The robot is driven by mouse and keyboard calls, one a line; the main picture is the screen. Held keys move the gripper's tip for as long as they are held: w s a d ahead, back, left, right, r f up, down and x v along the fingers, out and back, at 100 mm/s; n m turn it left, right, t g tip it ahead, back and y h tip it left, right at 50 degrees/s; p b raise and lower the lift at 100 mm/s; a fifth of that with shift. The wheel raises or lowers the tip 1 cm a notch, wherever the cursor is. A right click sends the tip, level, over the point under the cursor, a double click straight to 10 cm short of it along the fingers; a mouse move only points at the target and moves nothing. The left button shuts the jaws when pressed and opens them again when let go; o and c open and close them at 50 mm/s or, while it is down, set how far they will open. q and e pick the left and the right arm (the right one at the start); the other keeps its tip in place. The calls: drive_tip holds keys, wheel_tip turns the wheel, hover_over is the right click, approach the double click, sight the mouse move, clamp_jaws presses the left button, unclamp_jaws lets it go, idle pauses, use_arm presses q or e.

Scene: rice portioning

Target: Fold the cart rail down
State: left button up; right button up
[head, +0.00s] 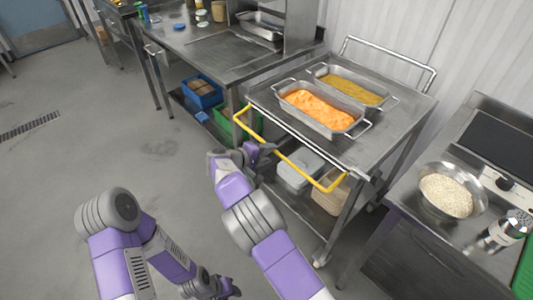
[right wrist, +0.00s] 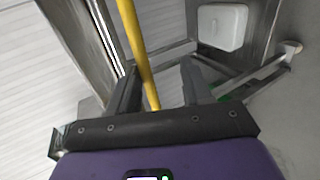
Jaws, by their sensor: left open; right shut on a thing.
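The yellow cart rail (head: 305,170) runs along the near side of the steel cart (head: 385,135), standing out from it just below the top's edge. My right gripper (head: 262,150) is at the rail, left of its middle, and is shut on it. In the right wrist view the yellow rail (right wrist: 137,45) passes between the two fingers of my right gripper (right wrist: 160,88), nearer the left finger. My left gripper (head: 222,287) is low at the bottom of the head view, over the floor, away from the cart. It is open and shows only small.
The cart top holds a pan of orange food (head: 320,107) and a pan of yellow food (head: 352,88). A white bin (head: 298,168) is on its lower shelf. A counter with a rice bowl (head: 447,192) stands right. The floor at left is clear.

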drive_tip(key=p+v, duration=0.2)
drive_tip(key=v, duration=0.5)
drive_tip(key=shift+s+a, duration=0.15)
drive_tip(key=shift+a, duration=0.1)
drive_tip(key=s+d+f+m+g+y+p, duration=0.1)
drive_tip(key=s+d+f+g+y, duration=0.15)
drive_tip(key=s+f, duration=0.35)
drive_tip(key=s+d+f+g+y, duration=0.2)
drive_tip(key=s+d+f+g, duration=0.15)
drive_tip(key=f, duration=0.55)
drive_tip(key=s+d+f+m+g+y+p, duration=0.1)
drive_tip(key=s+d+f+g+y, duration=0.2)
drive_tip(key=f, duration=0.4)
drive_tip(key=s+m+t+y+p, duration=0.2)
drive_tip(key=s+m+y, duration=0.4)
drive_tip(key=s, duration=1.5)
drive_tip(key=shift+d+m+y+p, duration=0.25)
drive_tip(key=shift+m+y+p, duration=0.15)
drive_tip(key=shift+m, duration=0.7)
